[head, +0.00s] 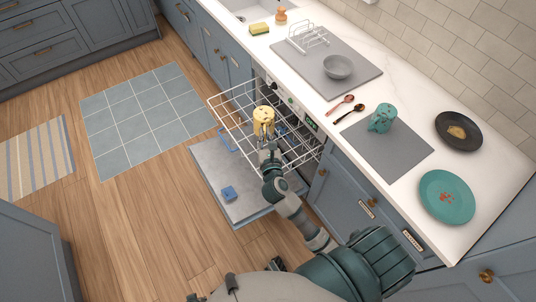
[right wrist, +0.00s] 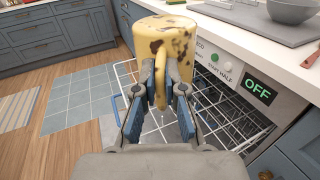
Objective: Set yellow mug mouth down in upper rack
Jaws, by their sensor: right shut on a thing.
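The yellow mug (head: 263,121) with brown spots is held over the upper rack (head: 228,98), the white wire rack pulled out of the dishwasher. My right gripper (head: 267,146) is shut on the mug's handle. In the right wrist view the mug (right wrist: 190,45) is roughly upright along its axis, with the handle (right wrist: 160,75) between the fingers (right wrist: 160,88). Its upper end looks pale and closed, as if the base is up; the mouth is hidden. I cannot tell whether the mug touches the rack wires. My left gripper is not clearly seen.
On the counter are a grey bowl (head: 338,66), two spoons, a teal mug (head: 382,118), a dark plate (head: 458,131) and a teal plate (head: 447,196). The rack around the mug looks empty.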

